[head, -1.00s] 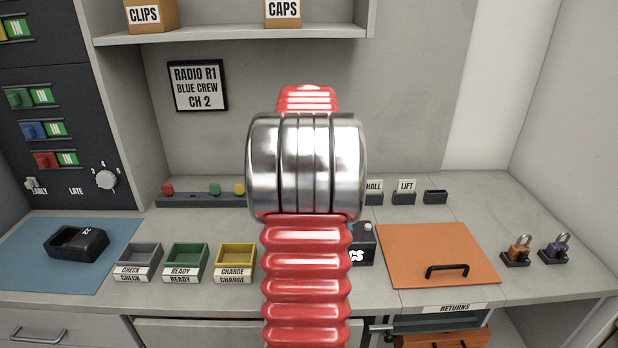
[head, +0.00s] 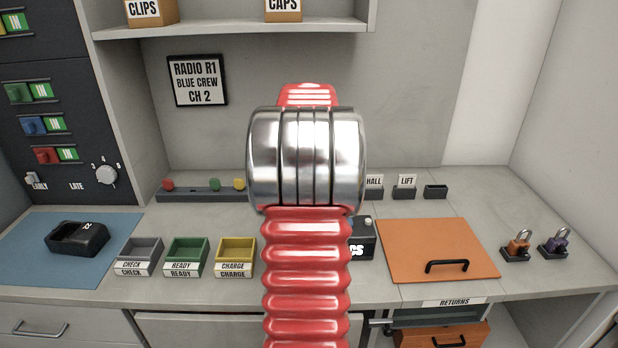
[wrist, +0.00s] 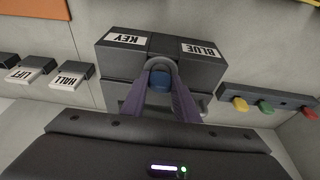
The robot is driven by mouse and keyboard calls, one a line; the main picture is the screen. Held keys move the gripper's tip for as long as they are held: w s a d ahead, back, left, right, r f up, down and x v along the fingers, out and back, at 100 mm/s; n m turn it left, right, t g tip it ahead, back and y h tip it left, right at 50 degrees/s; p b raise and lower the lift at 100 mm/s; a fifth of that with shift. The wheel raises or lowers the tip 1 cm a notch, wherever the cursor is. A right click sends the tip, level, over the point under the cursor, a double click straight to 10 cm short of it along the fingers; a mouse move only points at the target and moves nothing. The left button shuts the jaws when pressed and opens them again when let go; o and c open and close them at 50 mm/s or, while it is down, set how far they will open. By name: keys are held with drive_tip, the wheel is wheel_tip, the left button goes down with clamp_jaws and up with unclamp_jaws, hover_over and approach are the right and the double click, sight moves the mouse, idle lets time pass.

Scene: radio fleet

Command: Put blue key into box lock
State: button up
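In the wrist view, my gripper (wrist: 160,92) has two purple-grey fingers that reach forward on either side of a round blue piece (wrist: 161,81), which looks like the head of the blue key. A grey arch shows around the blue piece. I cannot tell whether the fingers touch it. It sits in front of a dark grey block (wrist: 158,45) with white labels reading "BLUE" and "KEY", upside down in this view. I cannot make out a box lock for certain.
An orange panel with a black handle (head: 437,236) lies on the counter at right, beside two padlocks, orange (head: 518,243) and purple (head: 555,242). Grey, green and yellow trays (head: 236,252) stand at left. A black holder (head: 78,239) rests on a blue mat (head: 30,262).

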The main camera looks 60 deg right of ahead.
drive_tip(key=o, duration=0.5)
drive_tip(key=v, duration=1.3)
drive_tip(key=shift+a+r, duration=0.15)
drive_tip(key=shift+r, duration=0.15)
drive_tip(key=shift+s, duration=0.1)
idle(0.6)
